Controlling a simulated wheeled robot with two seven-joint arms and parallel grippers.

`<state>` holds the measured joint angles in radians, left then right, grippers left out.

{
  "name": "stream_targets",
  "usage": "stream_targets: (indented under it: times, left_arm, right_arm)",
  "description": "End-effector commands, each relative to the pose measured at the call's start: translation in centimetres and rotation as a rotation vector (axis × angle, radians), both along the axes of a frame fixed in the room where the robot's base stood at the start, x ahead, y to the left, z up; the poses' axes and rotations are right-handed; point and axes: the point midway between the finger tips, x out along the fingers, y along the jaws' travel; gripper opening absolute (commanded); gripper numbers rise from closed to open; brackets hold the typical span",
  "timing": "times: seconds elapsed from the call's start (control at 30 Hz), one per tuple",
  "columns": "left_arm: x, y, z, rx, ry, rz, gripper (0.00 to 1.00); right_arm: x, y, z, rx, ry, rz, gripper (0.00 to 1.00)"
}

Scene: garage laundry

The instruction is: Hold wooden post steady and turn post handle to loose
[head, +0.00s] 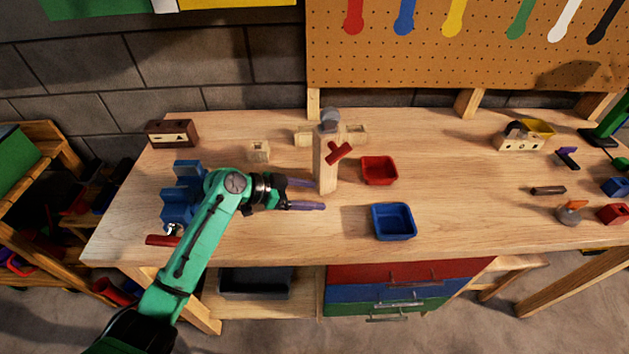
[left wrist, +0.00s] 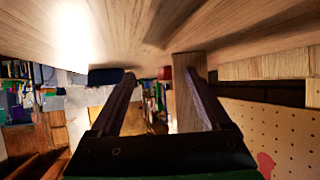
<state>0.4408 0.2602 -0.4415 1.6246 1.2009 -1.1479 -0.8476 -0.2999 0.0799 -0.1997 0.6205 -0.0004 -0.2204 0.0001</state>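The wooden post (head: 326,172) stands upright on the workbench, with a grey rounded piece on top and a red cross-shaped handle (head: 339,152) on its side. My left gripper (head: 322,195) is open, low over the bench at the left of the post. Its far fingertip is close to the post's lower part; I cannot tell whether they touch. In the left wrist view the post (left wrist: 186,100) shows beside the inner side of the right-hand finger, with a wide gap to the other finger. The handle is not clear there. My right gripper is not in view.
A red bin (head: 379,183) stands right of the post and a blue bin (head: 413,223) nearer the front edge. A blue vise-like object (head: 178,207) is left of my arm. The bench's middle right is clear.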

Motion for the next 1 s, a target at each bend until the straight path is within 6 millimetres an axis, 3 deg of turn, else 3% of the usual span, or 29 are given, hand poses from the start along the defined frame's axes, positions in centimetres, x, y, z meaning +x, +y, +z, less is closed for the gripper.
stream_targets:
  times: [0.17,0.37,0.4,0.53,0.57,0.8,0.83,0.97,1.0]
  left_arm:
    - [-0.03,-0.05,0.09,-0.001,0.0,-0.001,0.8]
    - [-0.03,-0.04,0.09,-0.001,0.0,-0.001,0.07]
    - [-0.03,-0.02,0.08,-0.001,0.0,-0.001,0.0]
    - [-0.04,-0.02,0.08,0.0,0.0,-0.001,0.0]
    - [-0.04,-0.02,0.08,0.0,0.0,-0.001,0.01]
    - [-0.03,0.0,0.07,0.0,0.0,-0.001,0.93]
    - [-0.03,0.0,0.07,0.0,0.0,-0.001,1.0]
    - [-0.03,0.0,0.07,0.0,0.0,-0.001,1.0]
    - [-0.03,0.0,0.07,0.0,0.0,-0.001,1.0]
  right_arm:
    - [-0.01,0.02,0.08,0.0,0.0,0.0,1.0]
    - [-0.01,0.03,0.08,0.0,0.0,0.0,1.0]
    - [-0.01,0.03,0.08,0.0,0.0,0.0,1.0]
    - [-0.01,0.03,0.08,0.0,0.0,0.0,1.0]
    - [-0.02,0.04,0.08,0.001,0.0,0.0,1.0]
    - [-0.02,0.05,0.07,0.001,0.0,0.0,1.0]
    - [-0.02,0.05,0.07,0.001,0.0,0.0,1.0]
    - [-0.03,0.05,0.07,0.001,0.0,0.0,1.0]
    - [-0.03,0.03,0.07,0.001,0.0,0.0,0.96]
